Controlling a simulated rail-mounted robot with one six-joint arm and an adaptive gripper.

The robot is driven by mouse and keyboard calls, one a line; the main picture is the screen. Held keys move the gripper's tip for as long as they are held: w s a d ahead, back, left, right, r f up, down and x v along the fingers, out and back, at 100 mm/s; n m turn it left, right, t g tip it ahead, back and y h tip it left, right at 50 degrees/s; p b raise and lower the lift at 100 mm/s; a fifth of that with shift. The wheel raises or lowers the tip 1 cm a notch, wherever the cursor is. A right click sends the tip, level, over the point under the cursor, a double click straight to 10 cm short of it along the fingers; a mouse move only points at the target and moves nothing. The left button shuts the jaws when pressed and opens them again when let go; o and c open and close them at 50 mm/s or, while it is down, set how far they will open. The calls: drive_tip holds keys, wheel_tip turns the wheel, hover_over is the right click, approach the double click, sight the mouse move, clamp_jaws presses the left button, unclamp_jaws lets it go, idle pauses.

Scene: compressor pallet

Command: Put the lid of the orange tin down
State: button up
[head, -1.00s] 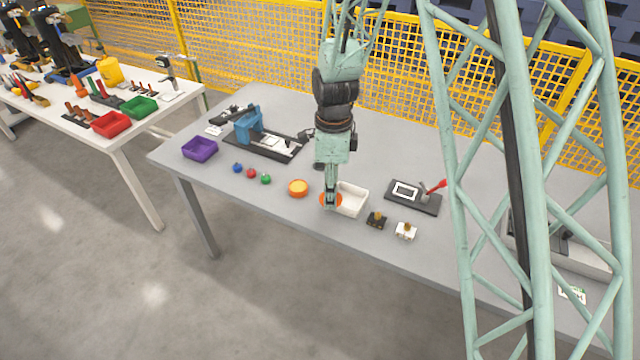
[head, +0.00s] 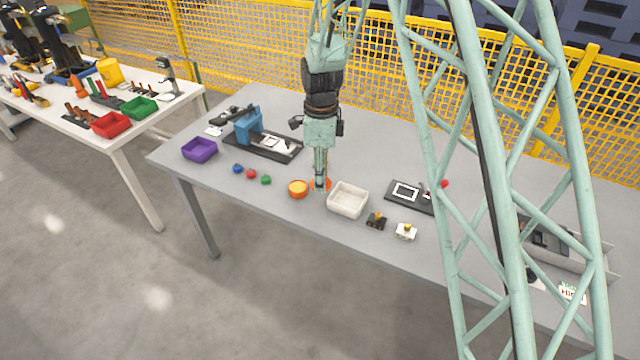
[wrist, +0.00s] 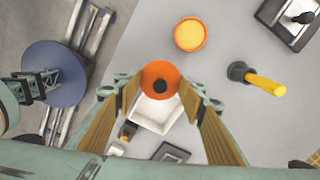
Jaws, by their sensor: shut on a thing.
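The orange tin (head: 298,189) stands open on the grey table, and its yellow inside shows. It also appears at the top of the wrist view (wrist: 190,35). My gripper (head: 320,184) is shut on the orange lid (wrist: 160,73), between the tin and the white bin. The lid (head: 327,184) looks roughly level, with a dark knob at its middle between my fingertips. It is beside the tin, not over it. Whether its underside touches the table I cannot tell.
The white bin (head: 347,200) is just right of the lid. Black (head: 376,221) and white (head: 405,231) blocks stand beyond it. Table in front of the tin is clear.

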drive_tip(key=shift+w+a+f, duration=0.15)
drive_tip(key=shift+w+f, duration=0.05)
drive_tip(key=shift+w, duration=0.15)
drive_tip(key=shift+f, duration=1.6)
drive_tip(key=shift+f+b, duration=0.6)
drive_tip(key=o, duration=0.7)
drive_tip(key=shift+o, duration=0.2)
drive_tip(key=shift+r, duration=0.15)
drive_tip(key=shift+r+p, duration=0.5)
drive_tip(key=shift+r, duration=0.1)
wheel_tip(320, 180, up, 12)
drive_tip(key=shift+f+p, duration=0.2)
drive_tip(key=shift+p, duration=0.25)
drive_tip(key=shift+r, duration=0.1)
